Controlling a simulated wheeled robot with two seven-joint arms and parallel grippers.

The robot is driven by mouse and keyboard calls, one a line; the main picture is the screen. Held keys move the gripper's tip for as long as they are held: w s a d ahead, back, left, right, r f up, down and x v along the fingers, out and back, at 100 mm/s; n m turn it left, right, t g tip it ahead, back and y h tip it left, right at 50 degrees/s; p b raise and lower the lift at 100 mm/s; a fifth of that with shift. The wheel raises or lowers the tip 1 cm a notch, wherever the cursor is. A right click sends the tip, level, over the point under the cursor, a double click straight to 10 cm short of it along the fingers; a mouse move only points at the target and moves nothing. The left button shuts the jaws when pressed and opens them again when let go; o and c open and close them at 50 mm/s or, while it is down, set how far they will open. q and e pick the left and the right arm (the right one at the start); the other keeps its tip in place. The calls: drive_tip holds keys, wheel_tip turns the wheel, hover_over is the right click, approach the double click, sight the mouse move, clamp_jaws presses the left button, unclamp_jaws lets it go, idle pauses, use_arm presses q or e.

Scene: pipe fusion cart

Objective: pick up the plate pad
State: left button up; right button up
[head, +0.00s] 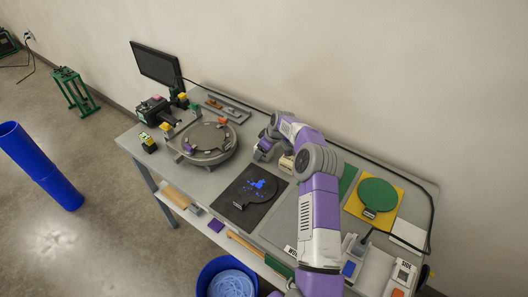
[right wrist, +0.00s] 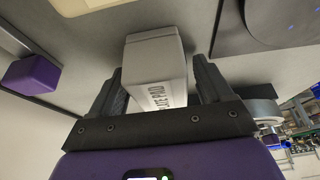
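The plate pad (right wrist: 155,72) is a pale grey block with dark lettering ending in "ATE PAD" in the right wrist view. My right gripper (right wrist: 158,85) is open, with one dark finger on each side of the pad. A narrow gap shows between the pad and the right-hand finger; the left-hand finger is very close to it. In the head view my right arm reaches over the bench, and its gripper (head: 264,150) is near the back, partly hidden by the arm. A pale block (head: 287,163) shows beside it; I cannot tell whether this is the pad. My left gripper is out of view.
A black mat (head: 235,213) with a blue-specked round plate lies in front of the gripper. A round grey clamp fixture (head: 207,158) stands to the left. A green disc (head: 378,194) lies on a yellow mat at the right. A purple block (right wrist: 32,73) shows in the wrist view.

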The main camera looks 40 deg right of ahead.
drive_tip(key=c, duration=0.9)
wheel_tip(320, 180, up, 10)
drive_tip(key=shift+p, duration=0.4)
